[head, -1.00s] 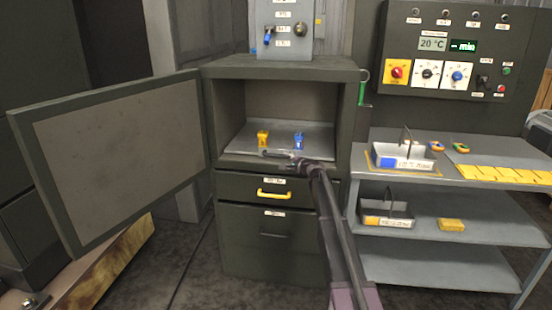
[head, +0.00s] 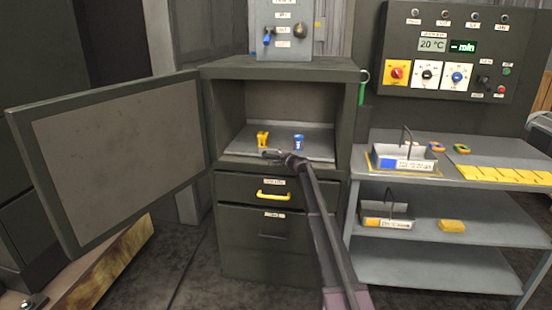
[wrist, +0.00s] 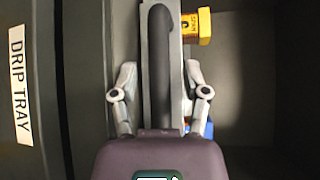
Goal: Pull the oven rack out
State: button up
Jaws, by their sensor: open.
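The oven rack (head: 240,147) is a flat grey plate inside the open oven chamber. A yellow piece (head: 262,139) and a blue piece (head: 298,141) stand on it. Its dark bar handle (wrist: 158,50) runs up the wrist view along the grey front edge of the rack. My gripper (wrist: 160,80) is open, with one finger on each side of the handle; I cannot tell whether they touch it. In the head view my gripper (head: 284,157) is at the rack's front edge and hides part of the handle.
The oven door (head: 120,155) is swung wide open to the left. Below the rack is the drip tray drawer (head: 240,185) with a yellow handle. A shelf cart (head: 500,178) with bins stands close on the right. Floor in front is clear.

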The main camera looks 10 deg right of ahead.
grip_shut()
jog(key=shift+s, duration=0.1)
jog(key=s+a, duration=0.3)
jog(key=s, duration=0.8)
jog(key=s+a, duration=0.4)
jog(key=s, duration=0.8)
jog(key=s+a, duration=0.4)
jog(key=s, duration=0.8)
jog(key=shift+a, duration=0.2)
grip_release()
